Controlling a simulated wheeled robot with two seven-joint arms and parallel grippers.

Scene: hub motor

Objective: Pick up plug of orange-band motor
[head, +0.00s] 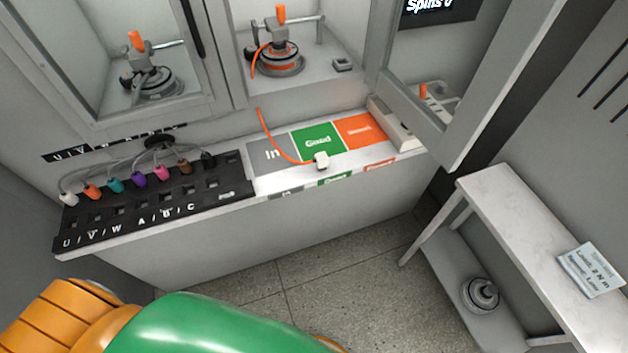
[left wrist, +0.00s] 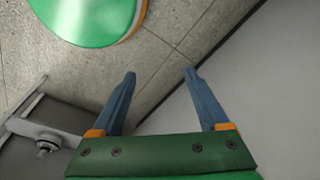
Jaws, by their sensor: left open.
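The orange-band motor (head: 280,64) stands in the middle open bay, with an orange handle upright above it. Its orange cable (head: 272,134) hangs over the bay's front edge and runs down to a small white plug (head: 321,160). The plug lies at the front edge of the green "Good" pad (head: 318,140) on the counter. My left gripper (left wrist: 159,73) is open and empty, over the tiled floor in the left wrist view. The plug is not in that view. The head view shows neither gripper's fingers.
A black connector panel (head: 160,212) with several coloured plugs is left of the pads. Another motor (head: 155,82) sits in the left bay. An open door (head: 510,70) juts out at right. A white bench (head: 520,240) with a motor (head: 481,294) on its lower shelf stands right.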

